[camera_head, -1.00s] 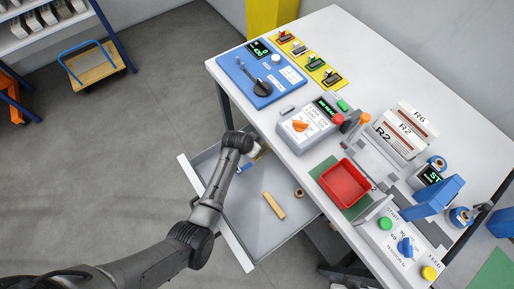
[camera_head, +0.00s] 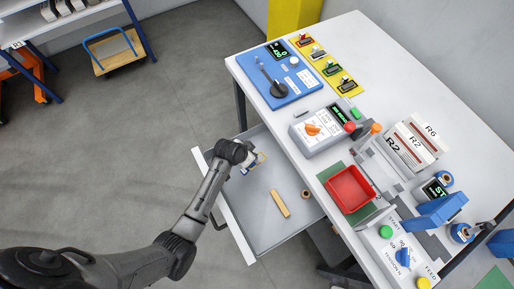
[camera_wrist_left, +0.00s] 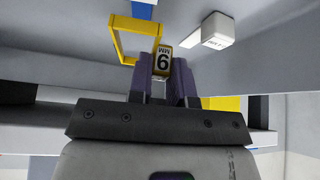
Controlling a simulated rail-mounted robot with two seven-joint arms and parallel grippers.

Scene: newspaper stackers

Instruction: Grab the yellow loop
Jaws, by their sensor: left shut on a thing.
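The yellow loop (camera_wrist_left: 122,38), an angular open frame, shows at the upper left of the left wrist view. A small yellow-edged tag marked 6 MM (camera_wrist_left: 162,60) sits next to its end, between the purple finger pads of my left gripper (camera_wrist_left: 163,80). The gripper is shut on this piece, and the loop sticks out to the left of the fingers. In the head view my left gripper (camera_head: 252,163) is over the open drawer (camera_head: 262,232), near its far left corner. A little yellow, white and blue shows at its fingertips, too small to tell apart. My right gripper is not in view.
A wooden block (camera_head: 280,203) and a brown roll (camera_head: 305,194) lie in the drawer. A white block (camera_wrist_left: 218,30) is right of the fingers in the wrist view. The table (camera_head: 262,115) with a red tray (camera_head: 372,203) and control panels stands to the right.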

